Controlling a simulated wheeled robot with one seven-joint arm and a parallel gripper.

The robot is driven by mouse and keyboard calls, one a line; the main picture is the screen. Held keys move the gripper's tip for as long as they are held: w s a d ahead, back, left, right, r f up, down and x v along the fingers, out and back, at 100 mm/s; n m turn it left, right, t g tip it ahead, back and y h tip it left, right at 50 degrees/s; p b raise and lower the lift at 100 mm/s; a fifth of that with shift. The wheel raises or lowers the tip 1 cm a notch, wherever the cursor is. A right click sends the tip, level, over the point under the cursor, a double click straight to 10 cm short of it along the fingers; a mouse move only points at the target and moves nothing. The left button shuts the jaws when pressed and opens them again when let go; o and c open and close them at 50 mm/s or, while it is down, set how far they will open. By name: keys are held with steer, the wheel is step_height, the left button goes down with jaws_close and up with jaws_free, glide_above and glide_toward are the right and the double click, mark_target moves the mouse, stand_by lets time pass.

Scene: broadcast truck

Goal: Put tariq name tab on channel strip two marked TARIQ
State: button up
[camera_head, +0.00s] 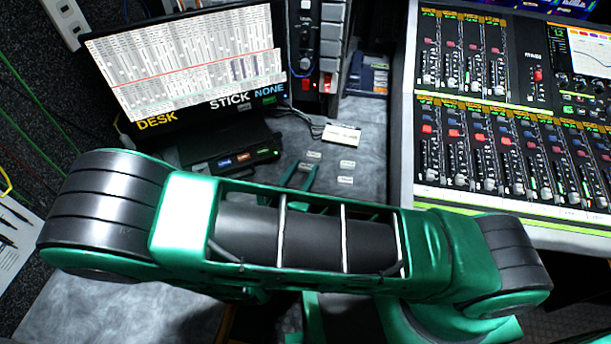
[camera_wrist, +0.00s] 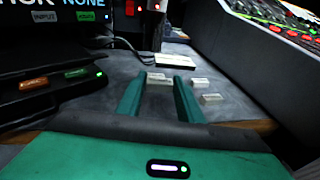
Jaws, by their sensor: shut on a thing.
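My gripper (camera_head: 300,178) is low over the grey desk, left of the mixing console (camera_head: 402,150). Its two green fingers (camera_wrist: 160,92) are shut on a small pale name tab (camera_wrist: 158,79), held between the tips close to the desk top. The lettering on the tabs is too small to read. The console's channel strips (camera_head: 465,150) stand at the right in the head view; no TARIQ marking is legible.
A white card (camera_head: 342,134) lies beyond the tabs. A black button box (camera_head: 235,160) and a screen (camera_head: 185,65) stand at the left. A rack unit (camera_head: 320,50) is behind. The console's raised side (camera_wrist: 255,65) borders the desk at the right.

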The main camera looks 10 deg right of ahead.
mark_target(303, 182)
steer(key=shift+f, duration=1.5)
steer(key=shift+f, duration=0.2)
steer(key=o, duration=1)
steer(key=shift+o, duration=0.2)
steer(key=v, duration=1)
steer(key=shift+s+a, duration=0.3)
